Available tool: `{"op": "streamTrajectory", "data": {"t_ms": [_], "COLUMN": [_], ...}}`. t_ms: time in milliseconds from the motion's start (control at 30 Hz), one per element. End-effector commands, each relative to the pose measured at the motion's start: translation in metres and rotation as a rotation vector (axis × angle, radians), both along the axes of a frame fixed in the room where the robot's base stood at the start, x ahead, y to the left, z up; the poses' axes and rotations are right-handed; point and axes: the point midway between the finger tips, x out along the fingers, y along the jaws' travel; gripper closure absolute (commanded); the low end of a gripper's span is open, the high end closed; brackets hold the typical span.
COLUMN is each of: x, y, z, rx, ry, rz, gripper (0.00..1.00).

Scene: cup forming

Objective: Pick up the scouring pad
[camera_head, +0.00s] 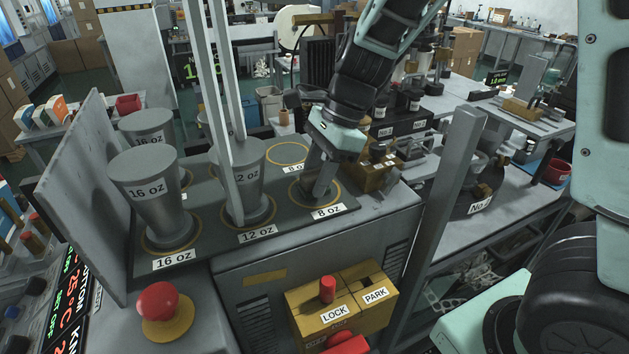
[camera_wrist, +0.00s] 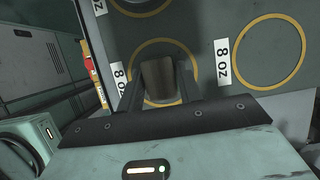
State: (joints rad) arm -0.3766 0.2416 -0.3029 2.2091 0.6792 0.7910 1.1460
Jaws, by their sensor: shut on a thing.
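The scouring pad (camera_wrist: 158,72) shows in the wrist view as a dull brown-grey block between my two dark fingers. My gripper (camera_wrist: 159,84) is shut on it. In the head view my gripper (camera_head: 319,180) points down at the front-right 8 oz ring of the grey forming plate (camera_head: 285,222). In the wrist view the pad lies over a yellow ring with an 8 oz label. I cannot tell whether the pad touches the plate. In the head view my fingers largely hide the pad.
A 12 oz metal cup form (camera_head: 241,180) stands left of my gripper, behind upright grey bars (camera_head: 221,110). Two 16 oz forms (camera_head: 150,195) stand farther left. A brass block (camera_head: 376,172) sits just right of my gripper. A grey post (camera_head: 452,200) rises to the right.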

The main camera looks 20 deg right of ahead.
Motion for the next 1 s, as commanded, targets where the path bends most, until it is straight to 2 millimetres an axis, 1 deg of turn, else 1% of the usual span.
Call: {"op": "streamTrajectory", "data": {"t_ms": [167,267,500,600,700,833,1000], "x": [0.000,0.001,0.001,0.001,0.001,0.000,0.000], "y": [0.000,0.000,0.001,0.000,0.000,0.000,0.000], "z": [0.003,0.013,0.059,0.077,0.090,0.099,0.101], "rx": [0.001,0.002,0.002,0.001,0.001,-0.001,-0.001], "ry": [-0.001,-0.005,-0.007,-0.006,-0.004,-0.001,0.000], "rz": [0.001,0.002,0.002,0.001,0.002,0.001,0.000], "gripper": [0.87,0.87,0.87,0.87,0.87,0.87,0.87]}}
